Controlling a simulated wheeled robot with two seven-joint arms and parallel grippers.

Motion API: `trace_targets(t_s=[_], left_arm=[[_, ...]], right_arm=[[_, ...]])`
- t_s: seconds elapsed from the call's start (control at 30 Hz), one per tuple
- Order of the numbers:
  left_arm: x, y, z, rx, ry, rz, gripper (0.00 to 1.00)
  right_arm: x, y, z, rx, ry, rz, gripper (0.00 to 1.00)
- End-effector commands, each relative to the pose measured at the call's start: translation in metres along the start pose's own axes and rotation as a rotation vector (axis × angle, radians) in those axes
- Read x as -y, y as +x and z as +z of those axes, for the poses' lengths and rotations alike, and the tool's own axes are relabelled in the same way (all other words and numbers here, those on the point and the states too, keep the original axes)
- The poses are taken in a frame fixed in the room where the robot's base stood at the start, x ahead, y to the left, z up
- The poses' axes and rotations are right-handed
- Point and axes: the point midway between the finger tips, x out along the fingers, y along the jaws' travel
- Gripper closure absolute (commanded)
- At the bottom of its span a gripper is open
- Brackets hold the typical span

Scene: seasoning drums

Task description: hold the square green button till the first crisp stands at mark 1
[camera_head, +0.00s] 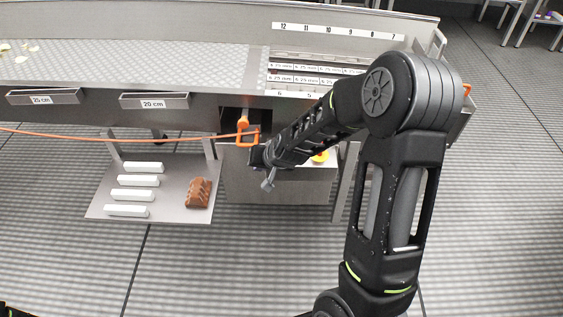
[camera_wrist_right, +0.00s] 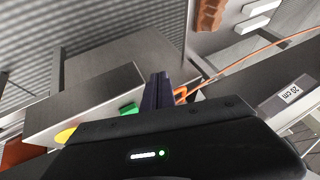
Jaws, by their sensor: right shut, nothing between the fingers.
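The square green button (camera_wrist_right: 128,108) shows in the right wrist view on the grey control box (camera_wrist_right: 85,100); in the head view my right arm hides it. My right gripper (camera_head: 258,157) is shut and empty by the box's left end. In the right wrist view its fingers (camera_wrist_right: 157,80) stand just right of the green button, and I cannot tell whether they touch it. Pale crisps (camera_head: 30,48) lie at the far left of the belt in the head view. Mark 1 is not visible; my arm covers part of the number strip. My left gripper is not in view.
A yellow button (camera_head: 320,157) is on the box. An orange clip (camera_head: 243,133) with an orange cord hangs beside my right gripper. A low shelf (camera_head: 172,205) carries several white bars and a brown block (camera_head: 199,192). Floor in front is clear.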

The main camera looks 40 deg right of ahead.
Motion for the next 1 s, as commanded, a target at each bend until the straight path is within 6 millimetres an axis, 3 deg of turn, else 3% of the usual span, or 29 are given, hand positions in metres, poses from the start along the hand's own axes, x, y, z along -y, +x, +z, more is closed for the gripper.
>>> trace_targets(t_s=[0.03,0.2,0.33,0.53,1.0], left_arm=[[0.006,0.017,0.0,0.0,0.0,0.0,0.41],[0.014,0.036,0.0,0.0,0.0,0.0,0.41],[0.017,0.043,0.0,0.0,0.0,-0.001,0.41],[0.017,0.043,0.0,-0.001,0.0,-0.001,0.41],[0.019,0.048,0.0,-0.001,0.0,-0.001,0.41]], right_arm=[[-0.01,-0.001,-0.022,-0.044,0.029,-0.003,1.0],[-0.028,-0.035,-0.084,-0.129,0.115,-0.027,1.0],[-0.033,-0.06,-0.112,-0.154,0.157,-0.057,1.0],[-0.03,-0.077,-0.123,-0.136,0.174,-0.092,1.0],[-0.032,-0.073,-0.119,-0.132,0.174,-0.093,1.0]])
